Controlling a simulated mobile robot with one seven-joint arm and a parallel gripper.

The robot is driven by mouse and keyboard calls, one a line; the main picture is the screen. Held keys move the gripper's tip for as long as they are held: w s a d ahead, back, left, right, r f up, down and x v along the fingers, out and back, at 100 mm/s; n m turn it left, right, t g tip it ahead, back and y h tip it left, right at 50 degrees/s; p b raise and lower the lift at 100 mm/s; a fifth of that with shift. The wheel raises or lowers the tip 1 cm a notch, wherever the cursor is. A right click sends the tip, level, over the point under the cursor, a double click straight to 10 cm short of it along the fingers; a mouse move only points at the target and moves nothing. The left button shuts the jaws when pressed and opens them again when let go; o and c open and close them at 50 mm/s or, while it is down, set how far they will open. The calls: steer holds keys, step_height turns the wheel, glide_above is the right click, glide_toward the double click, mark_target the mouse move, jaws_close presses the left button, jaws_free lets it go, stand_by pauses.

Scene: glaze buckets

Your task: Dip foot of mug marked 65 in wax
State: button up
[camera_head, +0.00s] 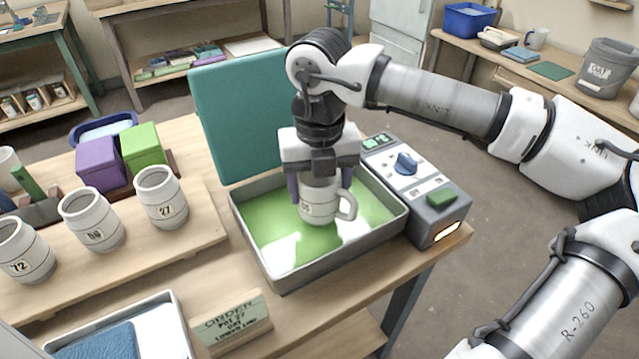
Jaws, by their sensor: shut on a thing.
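My gripper (321,186) is shut on a pale mug (322,208), its fingers at the mug's upper sides. The mug is upright, with its handle to the right. A number shows low on its front, partly readable, perhaps 65. It is inside the outline of a grey rectangular tray (268,270) of glossy green liquid wax (280,242). I cannot tell whether the foot touches the wax or is just above it. The tray's raised teal lid (236,110) stands behind it.
A control box (415,180) with a blue knob adjoins the tray's right side. Mugs marked 27 (160,198), 50 or 59 (91,219) and 72 (24,249) stand on a board at left. An order card (232,322) and a white tray (165,330) are in front.

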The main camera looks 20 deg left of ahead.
step_height(320, 180, up, 8)
steer(key=p, duration=0.4)
steer(key=shift+f, duration=0.2)
steer(key=shift+s+f, duration=0.1)
stand_by(0.6)
